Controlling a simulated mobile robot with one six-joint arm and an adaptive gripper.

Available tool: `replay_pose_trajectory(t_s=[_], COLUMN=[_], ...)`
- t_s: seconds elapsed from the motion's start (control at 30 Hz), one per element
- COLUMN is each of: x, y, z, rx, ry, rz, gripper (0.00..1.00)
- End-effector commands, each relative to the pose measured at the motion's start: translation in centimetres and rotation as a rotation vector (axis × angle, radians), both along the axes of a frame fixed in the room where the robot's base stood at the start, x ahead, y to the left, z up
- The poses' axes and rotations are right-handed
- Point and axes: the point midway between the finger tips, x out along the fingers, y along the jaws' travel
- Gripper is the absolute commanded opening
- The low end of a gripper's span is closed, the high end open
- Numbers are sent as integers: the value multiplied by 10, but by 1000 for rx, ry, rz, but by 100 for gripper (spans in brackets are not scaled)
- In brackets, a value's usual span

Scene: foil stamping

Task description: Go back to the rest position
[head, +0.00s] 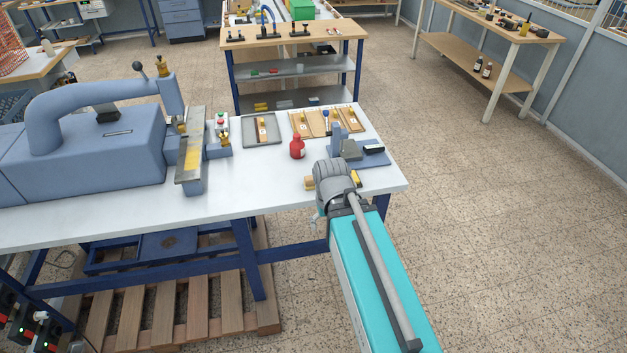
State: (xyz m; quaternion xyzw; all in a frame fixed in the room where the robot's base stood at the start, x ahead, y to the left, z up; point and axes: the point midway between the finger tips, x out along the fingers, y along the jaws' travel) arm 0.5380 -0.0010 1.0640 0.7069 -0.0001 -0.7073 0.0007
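My arm reaches from the lower right up to the front right corner of the white worktable (130,212). Its teal link and grey rounded joint show, but I cannot make out my gripper's fingers; they are hidden or out of view. Small yellow-tan pieces show on both sides of the grey joint, one at its left (309,183); I cannot tell what they are. Just beyond the joint stands a blue-grey fixture (374,158) with an upright block.
A large blue stamping press (85,150) fills the table's left. A grey tray (262,131) and several wooden boards (308,124) lie near the back edge. A wooden-topped bench (295,36) stands behind. The floor (500,220) to the right is clear. A pallet (185,305) lies under the table.

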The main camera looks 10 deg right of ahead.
Motion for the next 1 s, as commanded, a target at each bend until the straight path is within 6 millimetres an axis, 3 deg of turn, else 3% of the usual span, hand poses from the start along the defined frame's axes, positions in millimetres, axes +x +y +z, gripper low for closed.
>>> replay_pose_trajectory(t_s=[0.33, 1.0], x=[0, 0], y=[0, 0], z=[-31, -30], rx=[0, 0], ry=[0, 0], rz=[-1, -1], gripper=[98, 98])
